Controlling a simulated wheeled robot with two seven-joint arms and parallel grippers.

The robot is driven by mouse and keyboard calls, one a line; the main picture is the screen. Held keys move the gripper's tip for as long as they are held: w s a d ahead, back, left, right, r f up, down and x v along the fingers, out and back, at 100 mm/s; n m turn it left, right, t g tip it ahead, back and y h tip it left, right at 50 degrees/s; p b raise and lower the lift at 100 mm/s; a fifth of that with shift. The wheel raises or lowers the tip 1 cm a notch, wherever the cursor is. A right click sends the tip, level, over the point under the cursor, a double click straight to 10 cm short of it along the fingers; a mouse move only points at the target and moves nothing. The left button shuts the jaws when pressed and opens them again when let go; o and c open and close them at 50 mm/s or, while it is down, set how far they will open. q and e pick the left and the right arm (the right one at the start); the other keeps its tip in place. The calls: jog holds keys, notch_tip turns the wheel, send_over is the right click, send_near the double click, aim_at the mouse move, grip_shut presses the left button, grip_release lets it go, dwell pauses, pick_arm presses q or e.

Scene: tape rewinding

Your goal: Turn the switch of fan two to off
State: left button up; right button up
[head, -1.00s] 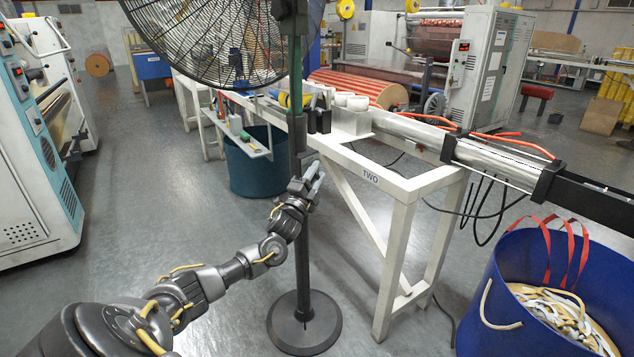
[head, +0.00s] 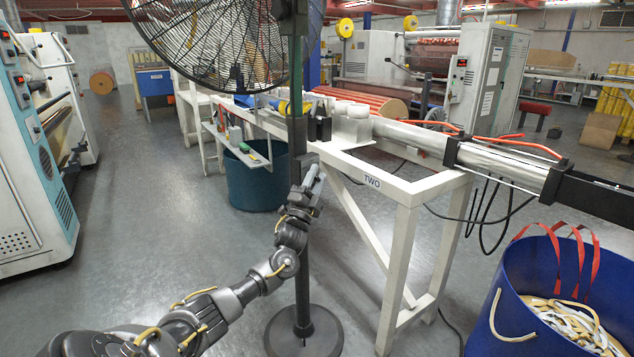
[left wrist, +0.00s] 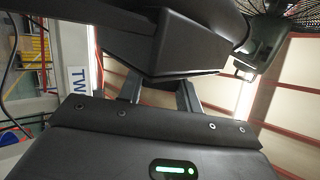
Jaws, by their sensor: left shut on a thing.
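Fan two is a black pedestal fan, with its wire cage (head: 225,40) at the top, a dark pole (head: 303,255) and a round base (head: 303,335). My left gripper (head: 309,180) is at the pole, at the height of the table marked TWO. In the left wrist view, my gripper's two fingers (left wrist: 158,94) reach up to the underside of a dark angular housing (left wrist: 150,48) on the fan. They are shut on the switch there. The switch itself is hidden by the housing and fingers, so its setting cannot be told. My right gripper is out of view.
A white-framed table (head: 405,205) marked TWO stands just right of the pole. A blue bin (head: 545,320) with cut strips is at the lower right. A teal bin (head: 250,188) stands behind the pole. Grey floor is open to the left.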

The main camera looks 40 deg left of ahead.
pick_arm(q)
jog(key=shift+a+r, duration=0.1)
jog(key=o, duration=1)
jog(key=shift+s+f, duration=0.15)
jog(key=shift+f, duration=0.1)
jog(key=p+v, duration=0.1)
jog(key=v, duration=0.9)
jog(key=shift+s+f, duration=0.1)
jog(key=shift+s, duration=0.05)
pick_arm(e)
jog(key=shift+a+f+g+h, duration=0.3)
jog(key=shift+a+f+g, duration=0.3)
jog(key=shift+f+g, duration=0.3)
